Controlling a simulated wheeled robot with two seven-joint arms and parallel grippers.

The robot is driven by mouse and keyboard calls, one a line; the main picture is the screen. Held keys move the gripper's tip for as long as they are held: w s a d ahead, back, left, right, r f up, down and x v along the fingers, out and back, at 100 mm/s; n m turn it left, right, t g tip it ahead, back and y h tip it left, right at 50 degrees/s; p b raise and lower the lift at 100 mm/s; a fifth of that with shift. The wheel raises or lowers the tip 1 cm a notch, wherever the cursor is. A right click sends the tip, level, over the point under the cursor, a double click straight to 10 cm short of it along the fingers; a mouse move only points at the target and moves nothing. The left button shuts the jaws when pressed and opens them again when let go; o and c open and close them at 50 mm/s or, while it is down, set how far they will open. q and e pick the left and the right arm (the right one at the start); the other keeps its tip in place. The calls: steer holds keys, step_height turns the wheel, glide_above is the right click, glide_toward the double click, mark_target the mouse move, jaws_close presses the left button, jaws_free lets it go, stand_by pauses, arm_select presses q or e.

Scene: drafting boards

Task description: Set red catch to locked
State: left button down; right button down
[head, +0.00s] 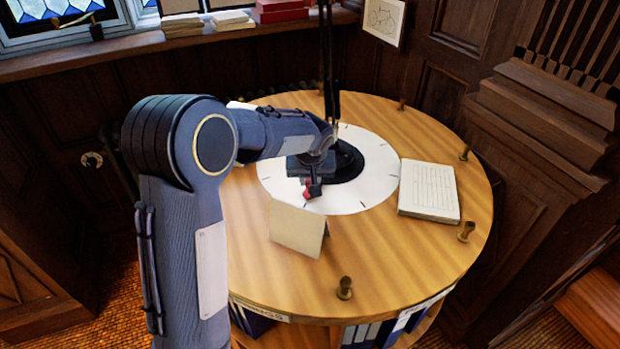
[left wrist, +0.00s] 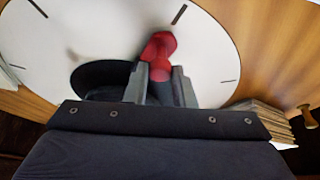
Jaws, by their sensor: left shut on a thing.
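The red catch (head: 312,190) is a small red piece over the white dial disc (head: 375,185), which has black tick marks, on the round wooden table. It shows larger in the left wrist view (left wrist: 158,47), between and just beyond my fingertips. My left gripper (left wrist: 161,78) is shut on the catch, with a grey finger on either side of its dark lower part. In the head view my left gripper (head: 314,176) is mostly hidden by my wrist. I cannot read any locked or unlocked mark. My right gripper is in neither view.
A black lamp base (head: 347,160) with a tall arm stands on the disc beside my gripper. A folded beige card (head: 297,229) stands in front. A lined notepad (head: 429,191) lies at the right. Brass pegs (head: 345,288) rise along the table edge (head: 400,298).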

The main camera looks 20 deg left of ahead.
mark_target(305, 196)
arm_select(q)
steer(key=shift+s+d+b, duration=0.1)
steer(key=shift+s+b, duration=0.95)
steer(key=shift+s, duration=0.65)
steer(key=c, duration=1.6)
jaws_free()
steer(key=shift+f, duration=0.1)
steer(key=shift+c, duration=0.2)
steer(key=o, duration=0.4)
steer(key=shift+s, duration=0.1)
steer(key=shift+r, duration=0.35)
steer(key=v, duration=0.7)
steer(key=shift+b, duration=0.45)
steer(key=shift+s+r, duration=0.1)
